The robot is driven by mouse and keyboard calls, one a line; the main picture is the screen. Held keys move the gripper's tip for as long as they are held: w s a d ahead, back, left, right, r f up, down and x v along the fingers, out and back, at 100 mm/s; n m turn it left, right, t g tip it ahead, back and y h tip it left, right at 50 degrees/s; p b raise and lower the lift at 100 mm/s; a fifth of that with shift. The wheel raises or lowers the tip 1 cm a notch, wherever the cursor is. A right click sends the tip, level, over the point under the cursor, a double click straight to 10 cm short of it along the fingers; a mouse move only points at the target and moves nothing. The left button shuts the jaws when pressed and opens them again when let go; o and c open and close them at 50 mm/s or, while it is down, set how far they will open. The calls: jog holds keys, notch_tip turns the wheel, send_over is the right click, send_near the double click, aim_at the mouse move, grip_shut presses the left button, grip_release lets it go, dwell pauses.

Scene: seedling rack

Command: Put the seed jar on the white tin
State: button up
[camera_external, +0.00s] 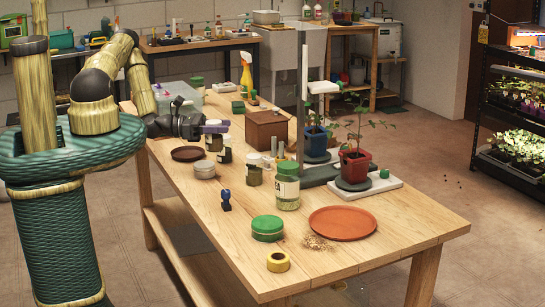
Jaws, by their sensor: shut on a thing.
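My gripper (203,129) is at the far left part of the wooden table, shut at a small glass jar with a purple lid (214,142). This jar looks like the seed jar, held near its top. I cannot tell whether its base touches the table. A low, round white tin (204,169) with a pale lid stands on the table just in front of the held jar, a little to its left in the picture. The tin's top looks bare. The fingertips are small and partly hidden by the wrist and the jar's lid.
A dark saucer (187,154) lies left of the jar; a small dark bottle (225,155) stands close on its right. A wooden box (266,130), a lidded jar (254,173) and a larger labelled jar (286,188) stand further right.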

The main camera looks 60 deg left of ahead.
jog(key=a+r+n+t+y+p, duration=0.1)
jog(key=a+r+n+t+y, duration=0.1)
jog(key=a+y, duration=0.3)
jog(key=a+n, duration=0.1)
jog(key=a, duration=0.3)
jog(key=shift+s+a+r+n+y+p, duration=0.2)
jog(key=shift+s+r+n+y+p, duration=0.1)
jog(key=shift+r, duration=0.1)
jog(key=shift+f, duration=0.1)
send_over(209, 163)
jog(key=shift+f+b, duration=0.3)
jog(key=shift+f, duration=2.55)
jog(key=shift+d+f, duration=0.1)
jog(key=shift+f, duration=2)
jog(key=o, duration=1)
jog(key=shift+f, duration=0.1)
jog(key=shift+o, duration=0.2)
